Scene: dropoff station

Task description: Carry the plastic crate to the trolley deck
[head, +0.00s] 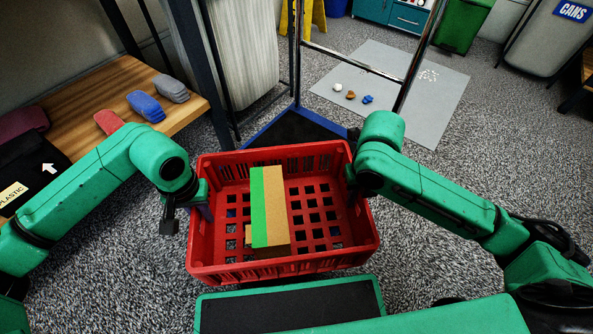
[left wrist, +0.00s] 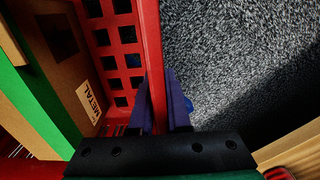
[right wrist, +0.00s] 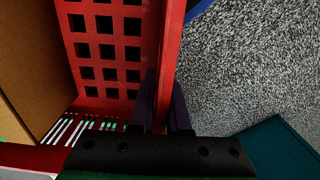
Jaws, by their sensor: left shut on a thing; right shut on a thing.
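The red plastic crate (head: 365,232) hangs level in front of me in the head view, above the carpet. My left gripper (head: 204,200) is shut on its left wall; the left wrist view shows the red wall (left wrist: 150,50) between the fingers (left wrist: 161,108). My right gripper (head: 352,180) is shut on its right wall, also seen between the fingers (right wrist: 164,108) in the right wrist view. A cardboard box with a green stripe (head: 270,205) stands inside the crate. The trolley deck (head: 287,128), dark with a blue rim, is just beyond the crate, partly hidden by it.
Metal trolley posts (head: 418,55) rise around the deck. A wooden bench (head: 120,85) with cloth-like items stands at the left. A grey mat (head: 425,110) with small scraps lies beyond right. A grey cans bin (head: 545,45) and a green bin (head: 465,25) stand at the back right.

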